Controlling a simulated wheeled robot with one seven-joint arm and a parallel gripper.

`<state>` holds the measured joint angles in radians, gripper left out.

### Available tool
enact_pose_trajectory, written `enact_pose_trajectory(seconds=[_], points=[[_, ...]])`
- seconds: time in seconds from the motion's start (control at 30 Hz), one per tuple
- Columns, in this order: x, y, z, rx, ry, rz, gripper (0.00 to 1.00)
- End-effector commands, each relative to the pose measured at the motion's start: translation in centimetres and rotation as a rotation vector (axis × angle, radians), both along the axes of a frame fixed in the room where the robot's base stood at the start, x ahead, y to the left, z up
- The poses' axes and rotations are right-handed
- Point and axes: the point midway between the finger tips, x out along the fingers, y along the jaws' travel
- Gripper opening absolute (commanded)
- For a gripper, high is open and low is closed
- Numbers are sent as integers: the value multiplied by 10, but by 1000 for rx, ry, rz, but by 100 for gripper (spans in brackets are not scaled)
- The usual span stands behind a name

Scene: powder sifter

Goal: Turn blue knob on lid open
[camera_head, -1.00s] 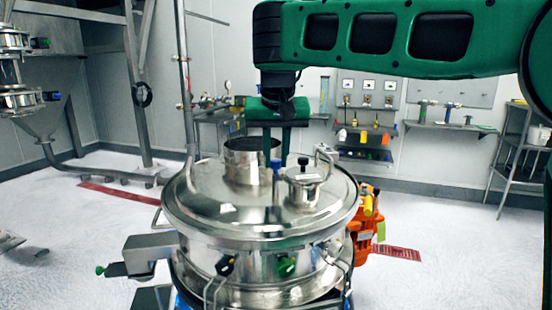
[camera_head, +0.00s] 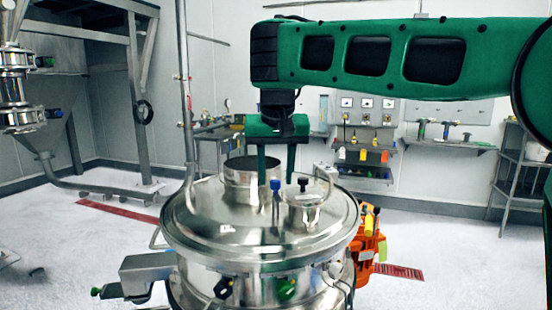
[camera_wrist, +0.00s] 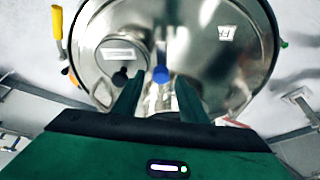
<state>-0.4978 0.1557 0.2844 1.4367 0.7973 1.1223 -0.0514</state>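The blue knob (camera_head: 276,186) stands upright on a short metal stem on the shiny round steel lid (camera_head: 215,215). It also shows in the wrist view (camera_wrist: 160,74), near the middle. My gripper (camera_head: 277,178) points down over the lid at the knob's side, its two green fingers apart and empty. In the head view one finger is left of the knob and one right. In the wrist view (camera_wrist: 159,88) the knob shows between and just beyond the fingertips, with no visible contact. The exact depth between fingers and knob is hard to tell.
A small capped port with a black knob (camera_head: 303,185) stands close right of the blue knob. A wide open steel collar (camera_head: 238,185) rises close on the left. A vertical pipe (camera_head: 186,100) stands at the lid's left edge. An orange unit (camera_head: 368,245) is at the right.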

Motion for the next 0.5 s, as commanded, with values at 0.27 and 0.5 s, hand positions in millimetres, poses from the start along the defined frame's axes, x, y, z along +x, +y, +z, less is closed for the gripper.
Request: enact_pose_trajectory(seconds=[0.27, 0.5], points=[[-13, 1, 33, 3, -2, 1, 39], [-21, 0, 52, 2, 0, 1, 39]])
